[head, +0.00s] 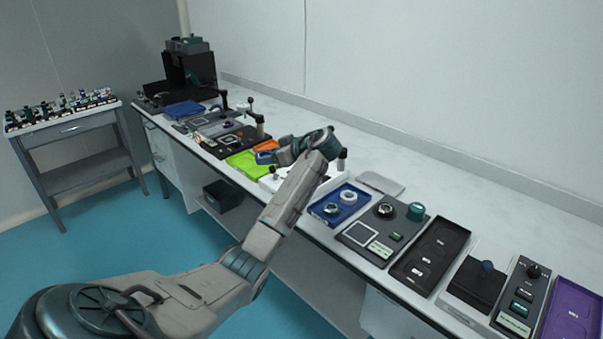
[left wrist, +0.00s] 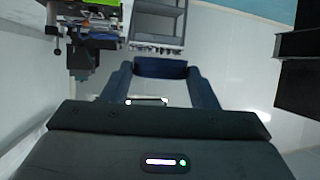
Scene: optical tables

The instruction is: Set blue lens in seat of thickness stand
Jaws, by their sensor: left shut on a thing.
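My left gripper (head: 268,156) reaches over the bench at mid-length, its tip pointing left in the head view. In the left wrist view its two fingers (left wrist: 162,82) are closed on a dark blue piece (left wrist: 160,68), which looks like the blue lens seen edge-on. In the head view I cannot make out the held piece. A stand with a black post and arm (head: 256,118) is on the bench behind and left of the gripper; I cannot tell whether it is the thickness stand, and no seat shows clearly. My right gripper is not in view.
An orange tray (head: 266,146) and a green tray (head: 243,163) lie close to the gripper. The bench's back strip (head: 440,180) is clear.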

